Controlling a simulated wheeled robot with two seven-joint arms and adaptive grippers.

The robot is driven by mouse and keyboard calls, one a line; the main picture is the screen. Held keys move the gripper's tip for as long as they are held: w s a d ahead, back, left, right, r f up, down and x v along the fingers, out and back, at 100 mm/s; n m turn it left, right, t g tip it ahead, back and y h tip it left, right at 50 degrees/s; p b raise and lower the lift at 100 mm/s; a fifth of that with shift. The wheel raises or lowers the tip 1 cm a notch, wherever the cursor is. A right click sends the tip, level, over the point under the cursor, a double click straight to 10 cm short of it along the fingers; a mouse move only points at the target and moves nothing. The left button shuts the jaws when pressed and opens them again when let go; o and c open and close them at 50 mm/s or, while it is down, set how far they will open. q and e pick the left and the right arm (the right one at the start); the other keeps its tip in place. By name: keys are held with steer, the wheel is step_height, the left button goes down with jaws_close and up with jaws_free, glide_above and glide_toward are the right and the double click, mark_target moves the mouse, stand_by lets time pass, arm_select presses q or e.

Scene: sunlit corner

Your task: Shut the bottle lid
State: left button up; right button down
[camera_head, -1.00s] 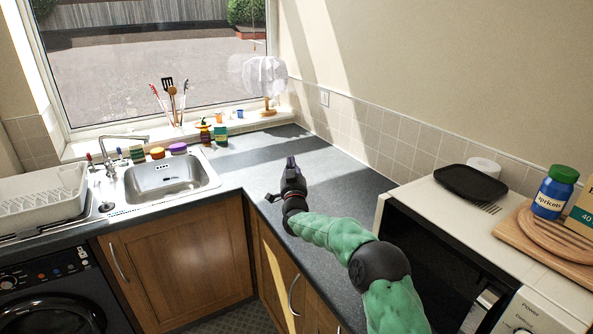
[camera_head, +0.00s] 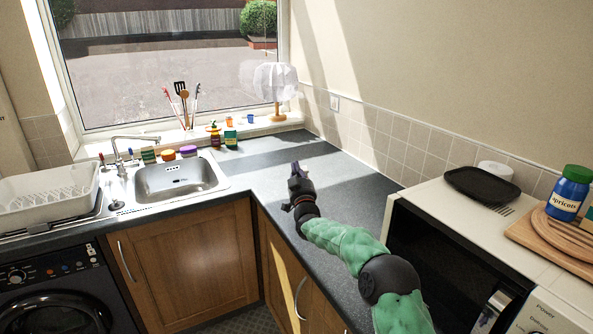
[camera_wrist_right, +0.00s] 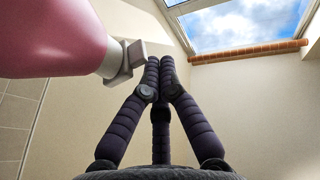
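A pink bottle (camera_wrist_right: 55,38) shows at the upper left of the right wrist view, with its body cut off by the picture edge. It has a white neck (camera_wrist_right: 112,60) and a pale lid (camera_wrist_right: 136,52) at its end. How far the lid stands open is hard to tell. My right gripper's dark fingers (camera_wrist_right: 160,70) come together just right of the lid, with nothing visible between them. Whether they touch it is unclear. In the head view my right gripper (camera_head: 297,172) is over the counter, and I cannot make out the pink bottle there. My left gripper is not in view.
The grey counter (camera_head: 345,185) is mostly clear around my right arm. A microwave (camera_head: 440,255) stands at right, with a black tray (camera_head: 482,184) and a blue jar (camera_head: 565,195) on top. The sink (camera_head: 180,178) and dish rack (camera_head: 45,195) are at left. A lamp (camera_head: 276,85) stands by the window.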

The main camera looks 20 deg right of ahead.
step_height(320, 180, up, 4)
steer(key=p+v, duration=0.2)
steer(key=v, duration=0.8)
steer(key=shift+p, duration=0.3)
steer(key=shift+f, duration=0.15)
